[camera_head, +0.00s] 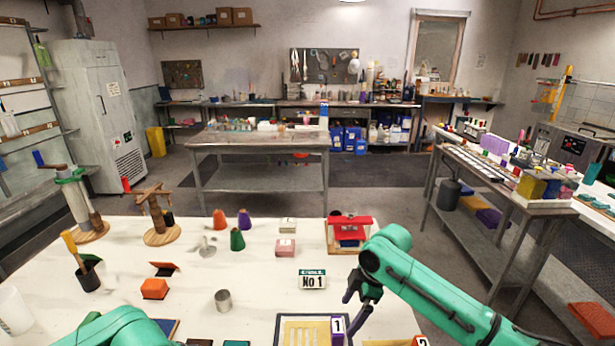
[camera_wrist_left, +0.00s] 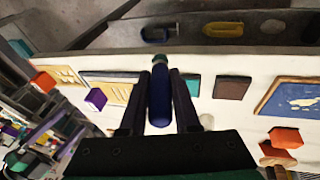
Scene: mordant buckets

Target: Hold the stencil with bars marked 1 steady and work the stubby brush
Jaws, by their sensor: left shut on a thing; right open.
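The stencil with bars (camera_head: 305,331) lies on the white table at the bottom edge of the head view, partly cut off. Its purple block marked 1 (camera_head: 338,325) stands at its right side. The stencil also shows in the left wrist view (camera_wrist_left: 112,90). My right gripper (camera_head: 353,308) is open and empty, just above and beside the block. My left gripper (camera_wrist_left: 160,82) is shut on a short, thick blue handle with a green end, which looks like the stubby brush (camera_wrist_left: 160,100). Its bristles cannot be made out. The left gripper is outside the head view.
A second stencil with an orange block marked 2 (camera_head: 420,341) lies to the right. A No 1 card (camera_head: 312,279), a metal cup (camera_head: 223,300) and an orange block (camera_head: 154,289) stand on the table (camera_head: 190,275). There is bare tabletop between them.

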